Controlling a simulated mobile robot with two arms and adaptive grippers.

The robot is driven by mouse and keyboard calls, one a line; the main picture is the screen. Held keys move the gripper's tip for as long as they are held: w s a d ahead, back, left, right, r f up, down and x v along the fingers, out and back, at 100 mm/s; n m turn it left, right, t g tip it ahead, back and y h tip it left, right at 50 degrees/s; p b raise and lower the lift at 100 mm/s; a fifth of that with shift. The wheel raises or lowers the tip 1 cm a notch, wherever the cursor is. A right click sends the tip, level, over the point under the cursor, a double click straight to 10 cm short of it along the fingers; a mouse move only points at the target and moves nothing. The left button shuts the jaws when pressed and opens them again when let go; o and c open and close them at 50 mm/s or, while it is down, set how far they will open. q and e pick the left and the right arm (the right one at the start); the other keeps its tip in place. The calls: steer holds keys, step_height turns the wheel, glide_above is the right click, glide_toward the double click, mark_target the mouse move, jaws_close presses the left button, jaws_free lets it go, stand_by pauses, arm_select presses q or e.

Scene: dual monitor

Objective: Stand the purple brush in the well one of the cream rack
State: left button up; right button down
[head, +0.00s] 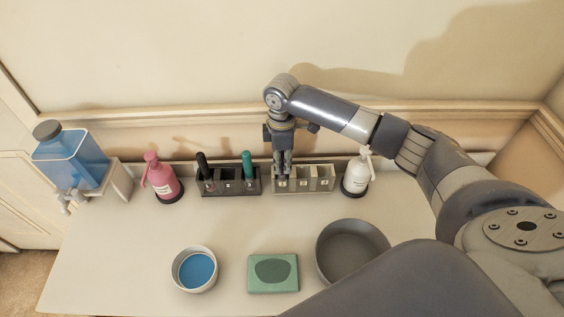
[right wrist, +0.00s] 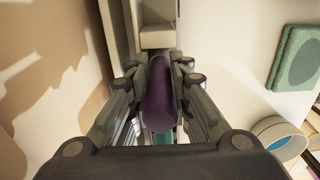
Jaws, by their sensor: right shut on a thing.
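The cream rack (head: 318,186) stands at the back of the counter, with several compartments in a row; its labels are too small to read. My right gripper (head: 283,172) points down at the rack's leftmost compartment. In the right wrist view, the gripper (right wrist: 158,95) is shut on the purple brush (right wrist: 160,85), seen along its handle. The cream rack also shows in the right wrist view (right wrist: 157,38), close beside the brush. The brush's lower end is hidden, so I cannot tell how deep it sits. My left gripper is not in view.
A dark rack (head: 232,189) holds a black brush (head: 203,165) and a teal brush (head: 247,165), left of the cream rack. A white pump bottle (head: 356,177) stands close on its right. A pink bottle (head: 161,178), green slab (head: 273,274) and grey bowl (head: 350,250) stand apart.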

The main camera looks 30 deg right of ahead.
steer(key=shift+f, duration=0.45)
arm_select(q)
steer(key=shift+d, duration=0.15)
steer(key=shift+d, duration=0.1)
arm_select(e)
steer(key=c, duration=1.5)
jaws_free()
steer(key=shift+f, duration=0.15)
steer(key=shift+o, duration=0.2)
